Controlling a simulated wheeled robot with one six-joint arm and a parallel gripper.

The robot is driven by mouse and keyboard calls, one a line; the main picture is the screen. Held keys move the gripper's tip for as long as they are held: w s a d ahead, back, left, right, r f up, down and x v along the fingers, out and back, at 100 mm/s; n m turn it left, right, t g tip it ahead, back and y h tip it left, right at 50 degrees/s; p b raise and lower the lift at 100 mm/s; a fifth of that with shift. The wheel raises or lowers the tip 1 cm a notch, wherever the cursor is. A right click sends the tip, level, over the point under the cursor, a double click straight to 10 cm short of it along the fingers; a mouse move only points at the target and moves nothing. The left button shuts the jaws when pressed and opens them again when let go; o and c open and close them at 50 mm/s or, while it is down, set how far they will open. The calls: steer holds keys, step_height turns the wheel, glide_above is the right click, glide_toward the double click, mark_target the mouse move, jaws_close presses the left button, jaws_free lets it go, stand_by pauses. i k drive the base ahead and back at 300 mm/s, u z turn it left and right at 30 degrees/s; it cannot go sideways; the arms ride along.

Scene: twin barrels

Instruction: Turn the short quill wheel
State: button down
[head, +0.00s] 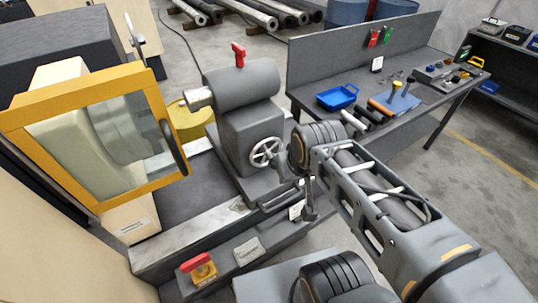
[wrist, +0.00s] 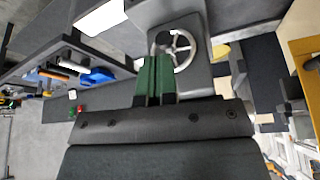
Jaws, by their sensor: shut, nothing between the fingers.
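The quill wheel (head: 265,152) is a small pale spoked handwheel on the end of the grey tailstock (head: 246,105). In the wrist view the wheel (wrist: 184,52) is at the upper middle, partly hidden behind my fingers. My gripper (wrist: 156,58) has green fingers, shut and empty, pointing toward the wheel's left side in that view. A dark knob-like part (wrist: 163,38) shows by the fingertips at the wheel's rim. I cannot tell whether the fingers touch it. In the head view my wrist is just right of the wheel and the fingers are not clearly seen.
A yellow-framed guard (head: 95,125) stands left of the tailstock. A red lever (head: 239,55) tops the tailstock and a dark lever (head: 310,200) rises below my wrist. A workbench (head: 425,97) with a blue tray (head: 337,97) and tools stands behind at right.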

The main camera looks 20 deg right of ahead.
mark_target(267, 152)
steer(key=z, duration=0.1)
steer(key=k, duration=0.85)
steer(key=u, duration=0.4)
steer(key=i, duration=0.35)
